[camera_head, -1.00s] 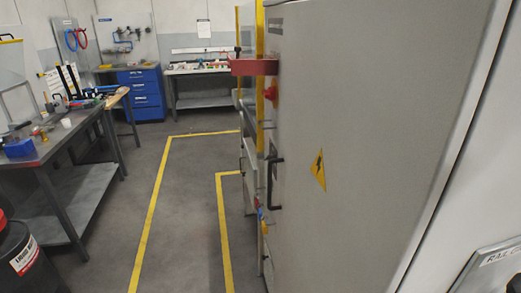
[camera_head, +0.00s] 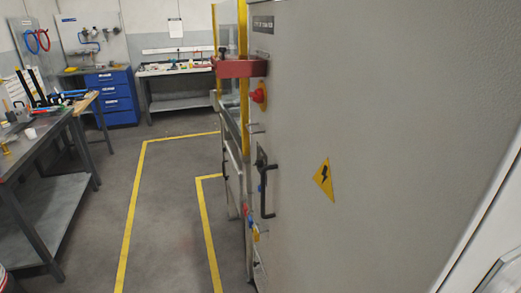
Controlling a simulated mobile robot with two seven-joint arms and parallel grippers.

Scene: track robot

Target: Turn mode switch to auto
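A large grey cabinet (camera_head: 400,130) fills the right of the view, seen at a steep angle. A red rotary knob (camera_head: 259,95) sticks out of its near upper left part, under a red bracket (camera_head: 238,68). A black handle (camera_head: 268,190) is lower on the same face. Small blue, red and yellow parts (camera_head: 252,222) show low on its left edge. I cannot tell which part is the mode switch, as the labels are too small to read. Neither of my grippers is in view.
A yellow-lined grey floor (camera_head: 170,220) lies open left of the cabinet. A workbench (camera_head: 50,185) with tools stands at the left. A blue drawer unit (camera_head: 112,95) and another bench (camera_head: 185,85) stand at the back. A yellow warning triangle (camera_head: 323,180) is on the cabinet.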

